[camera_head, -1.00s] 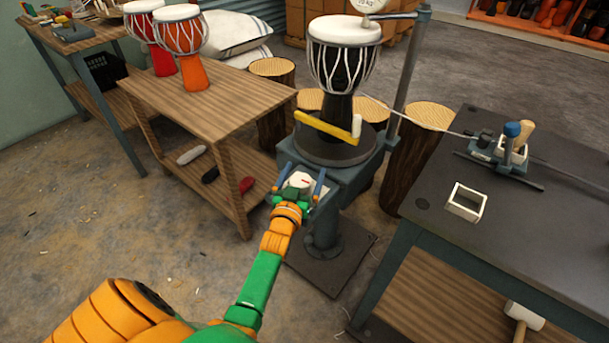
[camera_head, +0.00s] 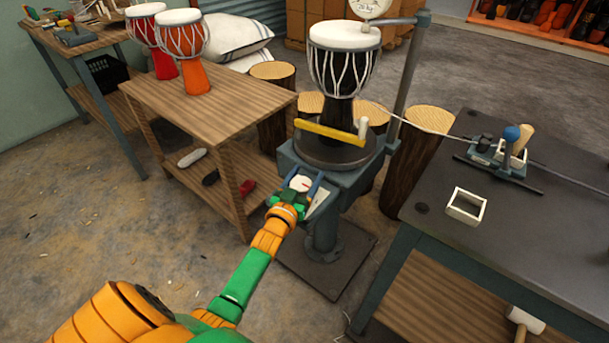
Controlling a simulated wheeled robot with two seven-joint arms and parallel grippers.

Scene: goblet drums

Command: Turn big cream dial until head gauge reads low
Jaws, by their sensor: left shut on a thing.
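The big cream dial (camera_head: 300,183) sits on the front of the blue-grey drum stand (camera_head: 346,181), with a small red mark on its face. My left gripper (camera_head: 296,190) is shut on the dial, its fingers on either side. The head gauge (camera_head: 367,8) is a white round face at the top of the stand's post, cut by the top edge; its reading is too small to tell. A black goblet drum (camera_head: 341,75) with a white head stands on the round plate under the gauge arm. My right gripper is not in view.
A yellow bar (camera_head: 328,131) crosses the front of the drum. A wooden table (camera_head: 220,90) with orange drums is at left. A dark bench (camera_head: 520,220) with a white square frame (camera_head: 466,206) is at right. Several log stumps stand behind the stand.

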